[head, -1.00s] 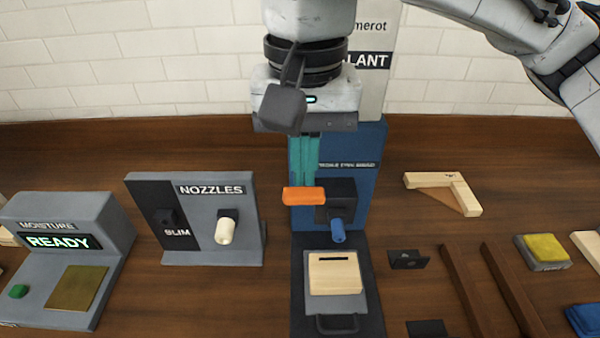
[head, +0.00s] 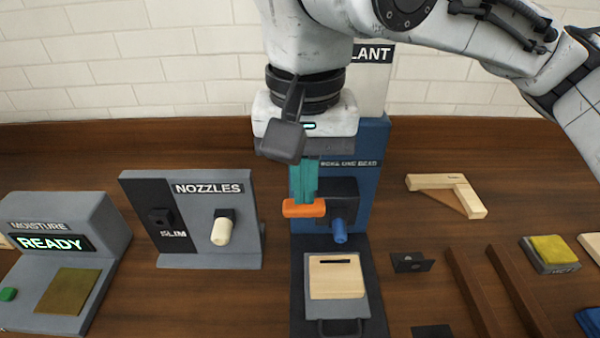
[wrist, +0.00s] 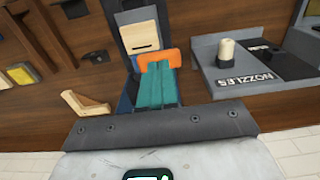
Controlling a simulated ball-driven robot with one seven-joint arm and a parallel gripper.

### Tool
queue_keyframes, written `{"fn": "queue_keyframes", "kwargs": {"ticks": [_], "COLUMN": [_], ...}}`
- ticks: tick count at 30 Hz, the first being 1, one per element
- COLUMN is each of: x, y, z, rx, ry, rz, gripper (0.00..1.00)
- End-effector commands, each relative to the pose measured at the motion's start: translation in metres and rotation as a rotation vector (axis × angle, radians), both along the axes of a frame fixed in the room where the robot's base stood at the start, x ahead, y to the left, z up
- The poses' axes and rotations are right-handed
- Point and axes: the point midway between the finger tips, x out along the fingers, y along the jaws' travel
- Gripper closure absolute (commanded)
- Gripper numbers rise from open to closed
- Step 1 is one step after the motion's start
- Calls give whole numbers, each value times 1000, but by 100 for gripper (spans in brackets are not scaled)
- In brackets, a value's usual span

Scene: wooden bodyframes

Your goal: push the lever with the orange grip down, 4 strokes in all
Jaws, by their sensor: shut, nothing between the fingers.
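The orange grip (head: 304,208) of the lever sits in front of the blue dispenser stand (head: 368,150), left of its blue nozzle (head: 340,232). My gripper (head: 305,198) is shut, with its teal fingers pointing down and their tips at the orange grip, seemingly touching its top. In the wrist view the orange grip (wrist: 158,58) shows just beyond the fingertips of my gripper (wrist: 156,70). The lever's arm is mostly hidden behind my fingers. A wooden block (head: 336,277) with a dark slot lies on the grey tray (head: 377,311) below the nozzle.
The NOZZLES rack (head: 240,255) with a cream nozzle (head: 221,231) stands to the left. A MOISTURE box (head: 105,220) reading READY is further left. A wooden corner piece (head: 465,195), dark rails (head: 515,290) and a yellow-topped box (head: 549,250) lie to the right.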

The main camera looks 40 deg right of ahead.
Motion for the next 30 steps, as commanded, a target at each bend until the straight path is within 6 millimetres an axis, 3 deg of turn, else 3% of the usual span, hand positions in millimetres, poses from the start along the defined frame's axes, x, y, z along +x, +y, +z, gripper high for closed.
{"fn": "queue_keyframes", "kwargs": {"ticks": [16, 30], "x": [0, 0], "y": [0, 0], "z": [-26, -10], "rx": [1, 0], "ry": [-1, 0], "rz": [-1, 0], "gripper": [100, 100]}}
